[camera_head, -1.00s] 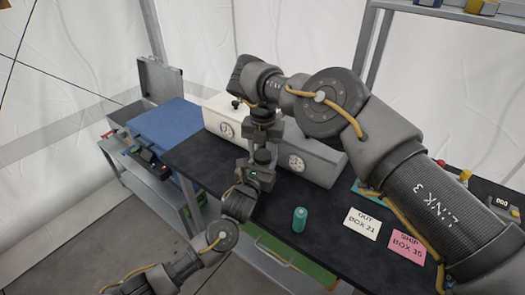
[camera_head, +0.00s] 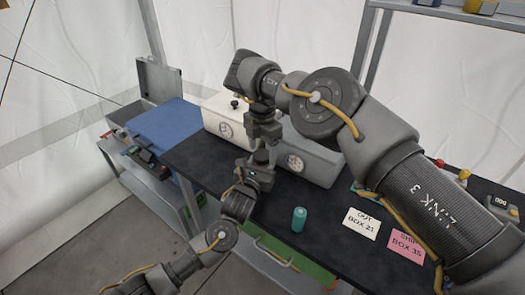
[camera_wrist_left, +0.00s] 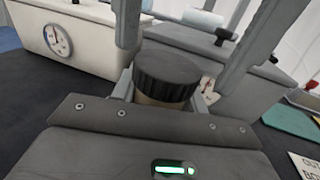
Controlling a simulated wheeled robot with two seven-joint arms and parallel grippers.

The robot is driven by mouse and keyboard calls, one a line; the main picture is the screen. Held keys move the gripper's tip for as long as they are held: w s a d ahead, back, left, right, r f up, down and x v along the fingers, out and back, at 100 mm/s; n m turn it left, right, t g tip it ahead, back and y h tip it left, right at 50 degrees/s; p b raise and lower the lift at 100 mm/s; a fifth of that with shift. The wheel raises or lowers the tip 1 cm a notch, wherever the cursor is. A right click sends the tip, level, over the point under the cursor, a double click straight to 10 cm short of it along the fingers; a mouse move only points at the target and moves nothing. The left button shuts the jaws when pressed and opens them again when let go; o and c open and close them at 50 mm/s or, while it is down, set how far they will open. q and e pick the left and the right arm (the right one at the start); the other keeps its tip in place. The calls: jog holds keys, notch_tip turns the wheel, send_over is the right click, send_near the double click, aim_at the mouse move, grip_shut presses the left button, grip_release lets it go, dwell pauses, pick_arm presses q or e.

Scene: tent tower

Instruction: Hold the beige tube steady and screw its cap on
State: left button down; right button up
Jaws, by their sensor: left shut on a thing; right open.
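In the left wrist view the beige tube (camera_wrist_left: 150,99) stands upright between the short fingers of my left gripper (camera_wrist_left: 158,92), which is shut on it. A dark ribbed cap (camera_wrist_left: 167,72) sits on the tube's top; I cannot tell how tight it is. The two long grey fingers of my right gripper (camera_wrist_left: 190,50) come down on either side of the cap, open, with gaps visible beside it. In the head view my right gripper (camera_head: 266,140) points down just above my left gripper (camera_head: 262,162). The tube and cap are hard to make out there.
A teal cylinder (camera_head: 299,219) stands near the dark table's (camera_head: 270,215) front edge. A white box with a gauge (camera_head: 215,112) and a grey one (camera_head: 325,160) stand behind the grippers. A white card (camera_head: 362,222) and a pink card (camera_head: 406,245) lie to the right.

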jog(key=shift+r, duration=1.7)
jog(key=shift+c, duration=0.4)
jog(key=shift+r, duration=0.2)
jog(key=shift+n+t, duration=0.5)
jog(key=shift+n, duration=0.1)
jog(key=r, duration=0.1)
jog(key=w+d+r, duration=0.1)
jog(key=r, duration=0.1)
jog(key=shift+w+d+r, duration=0.2)
jog(key=shift+w+r, duration=0.1)
jog(key=n, duration=0.3)
jog(key=s+n, duration=0.1)
jog(key=n, duration=0.2)
jog(key=a+n, duration=0.1)
jog(key=n, duration=0.2)
jog(key=shift+s+f+g, duration=0.25)
jog(key=shift+s+g, duration=0.05)
jog(key=shift+g, duration=0.1)
jog(key=shift+a+n, duration=0.25)
jog(key=shift+n, duration=0.45)
